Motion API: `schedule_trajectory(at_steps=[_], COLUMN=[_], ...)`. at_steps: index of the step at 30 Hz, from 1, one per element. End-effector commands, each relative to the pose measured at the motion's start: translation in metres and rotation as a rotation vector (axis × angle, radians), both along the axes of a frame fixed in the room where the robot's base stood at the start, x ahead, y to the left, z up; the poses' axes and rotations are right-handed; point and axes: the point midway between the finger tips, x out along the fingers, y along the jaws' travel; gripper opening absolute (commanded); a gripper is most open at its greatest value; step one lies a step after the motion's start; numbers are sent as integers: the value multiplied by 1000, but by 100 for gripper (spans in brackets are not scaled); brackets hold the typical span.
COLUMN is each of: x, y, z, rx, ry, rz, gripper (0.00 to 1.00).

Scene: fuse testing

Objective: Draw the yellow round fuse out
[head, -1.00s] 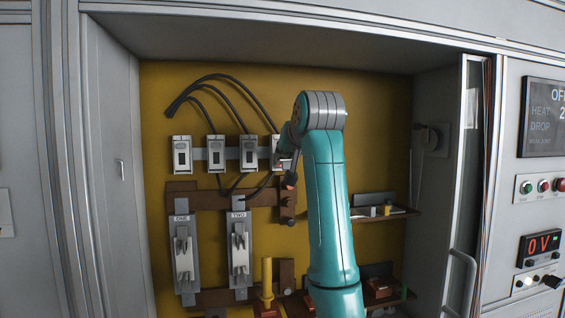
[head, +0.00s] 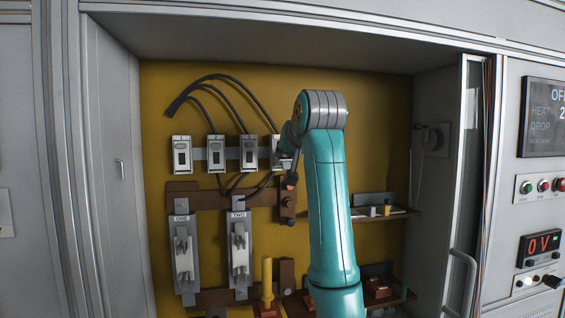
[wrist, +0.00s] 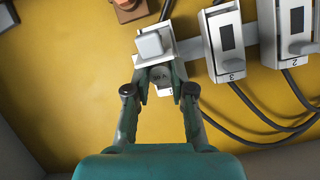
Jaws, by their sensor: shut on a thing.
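A yellow upright cylinder (head: 267,282), which looks like the yellow round fuse, stands at the bottom of the cabinet in the head view, left of my arm. My gripper (wrist: 161,84) is away from it, up at the end box (wrist: 166,45) of the switch row. In the wrist view its two fingers are shut on a small grey round-ended handle (wrist: 161,75) at that box. A pale square block sits on the box just beyond the fingertips. In the head view my arm hides most of the gripper and part of this box.
Other switch boxes (wrist: 227,42) stand close beside the gripper, with black cables (head: 232,105) around them. Clip panels marked ONE (head: 182,262) and TWO (head: 239,258) hang below. A shelf (head: 400,212) with small parts is right of my arm.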

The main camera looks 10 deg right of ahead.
Motion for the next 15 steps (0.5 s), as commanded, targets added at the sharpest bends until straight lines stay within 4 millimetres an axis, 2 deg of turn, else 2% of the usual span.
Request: schedule_trajectory(at_steps=[15], x=[-3], y=[0], z=[2], rx=[0], ry=[-2], rz=[0], gripper=[0])
